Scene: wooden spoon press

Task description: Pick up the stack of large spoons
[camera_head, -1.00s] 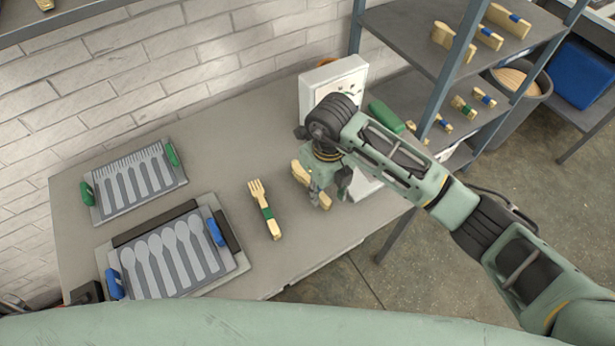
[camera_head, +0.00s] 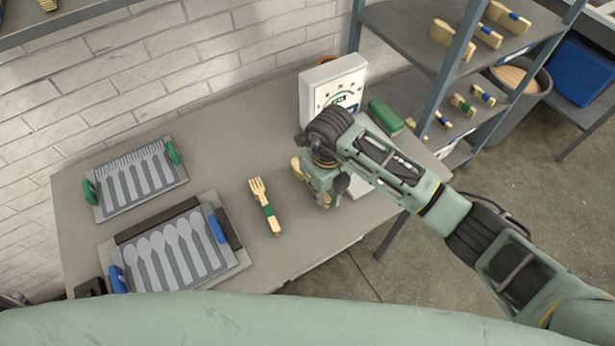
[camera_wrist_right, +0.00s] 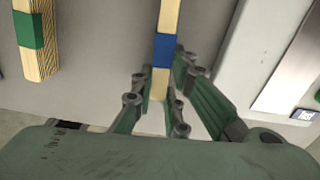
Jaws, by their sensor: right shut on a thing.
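The stack of large wooden spoons (camera_head: 297,167) lies on the grey table, right of the fork stack. My right gripper (camera_head: 325,188) is down over it and hides much of it in the head view. In the right wrist view the spoon stack (camera_wrist_right: 170,15) has a blue band (camera_wrist_right: 164,47). There the fingers of my right gripper (camera_wrist_right: 158,88) stand on both sides of the handle, just below the band, shut on it. The stack appears still at table level. My left gripper is not in view.
A wooden fork stack with a green band (camera_head: 265,208) lies to the left. Two metal mould trays, one with fork shapes (camera_head: 150,200) and one with spoon shapes (camera_head: 240,262), are further left. A white dial machine (camera_head: 318,82) stands close behind my gripper. Shelves (camera_head: 420,40) are at right.

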